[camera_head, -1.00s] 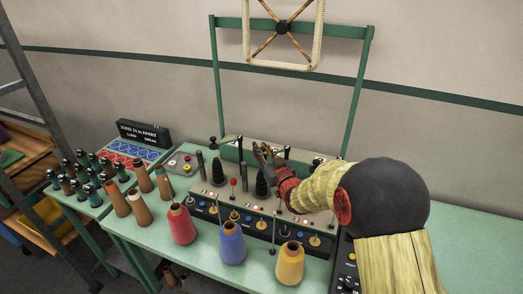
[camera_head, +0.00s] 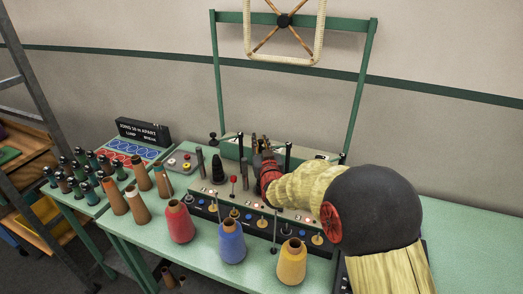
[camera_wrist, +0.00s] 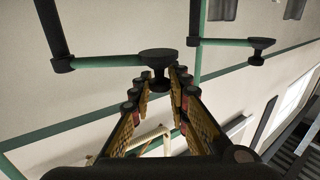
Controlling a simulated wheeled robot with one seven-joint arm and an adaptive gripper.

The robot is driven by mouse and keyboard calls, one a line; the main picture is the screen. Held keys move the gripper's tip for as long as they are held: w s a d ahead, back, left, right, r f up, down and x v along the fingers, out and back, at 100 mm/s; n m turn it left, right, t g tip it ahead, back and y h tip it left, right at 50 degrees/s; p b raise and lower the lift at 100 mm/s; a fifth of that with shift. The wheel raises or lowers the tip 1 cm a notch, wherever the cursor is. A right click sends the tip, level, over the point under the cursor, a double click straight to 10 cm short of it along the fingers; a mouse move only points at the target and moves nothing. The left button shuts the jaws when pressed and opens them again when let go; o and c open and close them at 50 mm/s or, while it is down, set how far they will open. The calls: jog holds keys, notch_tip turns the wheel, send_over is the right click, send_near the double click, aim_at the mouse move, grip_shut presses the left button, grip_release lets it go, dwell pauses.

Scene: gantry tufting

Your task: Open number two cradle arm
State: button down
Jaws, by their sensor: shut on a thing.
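In the wrist view, the fingers of my gripper (camera_wrist: 156,88) are closed around the black knob (camera_wrist: 158,57) at the end of a green cradle arm (camera_wrist: 105,61). This arm runs left to a black post (camera_wrist: 52,30). A second green cradle arm (camera_wrist: 222,42), with its own black knob (camera_wrist: 262,46), lies apart to the right. I cannot read a number on either arm. In the head view, my gripper (camera_head: 259,146) points upward at the back of the control bench, and its wrist hides part of the bench and what it holds.
Red (camera_head: 179,222), blue (camera_head: 231,243) and yellow (camera_head: 291,262) yarn cones stand along the front. A black cone (camera_head: 218,168) and upright posts stand close left of my gripper. A green frame (camera_head: 218,90) rises behind. The green table at right (camera_head: 465,240) is clear.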

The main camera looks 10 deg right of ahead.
jog(key=h, duration=0.1)
jog(key=w+m+h, duration=0.1)
jog(key=shift+w+a+h, duration=0.15)
jog(key=shift+w+h, duration=0.15)
jog(key=w+d+m+g+h+p, duration=0.2)
jog(key=w+m+g+h+p, duration=0.2)
jog(key=h, duration=0.4)
jog(key=shift+w+d+m+g+h+p, duration=0.35)
jog(key=shift+w+m+p, duration=0.4)
jog(key=shift+m+p, duration=0.5)
jog(key=shift+d+m, duration=0.1)
jog(key=shift+m, duration=0.15)
jog(key=c, duration=1.8)
grip_release()
jog(key=shift+c, duration=0.2)
jog(key=shift+o, duration=0.6)
jog(key=v, duration=1.2)
